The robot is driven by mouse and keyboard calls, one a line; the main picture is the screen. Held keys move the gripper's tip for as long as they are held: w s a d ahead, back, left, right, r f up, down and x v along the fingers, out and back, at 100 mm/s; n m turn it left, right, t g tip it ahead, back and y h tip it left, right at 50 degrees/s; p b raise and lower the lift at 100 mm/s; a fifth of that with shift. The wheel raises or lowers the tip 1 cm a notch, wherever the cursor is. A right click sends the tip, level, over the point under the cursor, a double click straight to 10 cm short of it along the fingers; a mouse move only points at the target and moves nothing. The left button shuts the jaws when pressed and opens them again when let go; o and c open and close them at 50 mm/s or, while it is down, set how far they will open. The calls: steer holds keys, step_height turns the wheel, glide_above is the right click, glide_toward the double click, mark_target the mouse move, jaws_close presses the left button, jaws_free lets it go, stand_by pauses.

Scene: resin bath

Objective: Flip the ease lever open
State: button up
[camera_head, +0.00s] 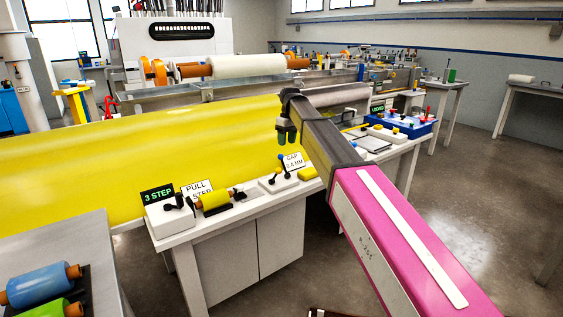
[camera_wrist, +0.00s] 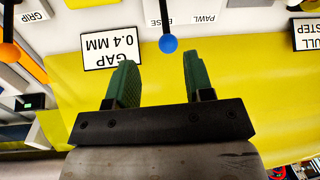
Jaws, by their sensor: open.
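A thin black lever with a blue ball knob (camera_wrist: 168,43) stands on a white block on the bench. In the wrist view, upside-down lettering on the block, apparently EASE, is left of its stem and PAWL is right. The knob also shows in the head view (camera_head: 281,157), just below my gripper (camera_head: 287,138). In the wrist view my gripper (camera_wrist: 159,58) has its two green fingers apart, with nothing between them. The knob appears between and beyond the fingertips; I see no contact. The lever's foot is out of the wrist view.
A GAP 0.4 MM sign (camera_wrist: 111,50) stands close to the fingers. An orange-knobbed lever (camera_wrist: 9,54) is near the GRIP lettering. A yellow sheet (camera_head: 90,165) spans behind the bench. A 3 STEP display (camera_head: 158,195) and yellow roller (camera_head: 213,201) sit to the left.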

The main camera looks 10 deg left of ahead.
mark_target(282, 155)
steer(key=shift+a+r, duration=0.55)
steer(key=shift+a, duration=0.2)
steer(key=f, duration=0.7)
steer(key=s+f, duration=0.1)
steer(key=f, duration=0.2)
steer(key=shift+a+f, duration=0.15)
steer(key=shift+f, duration=0.1)
jaws_close()
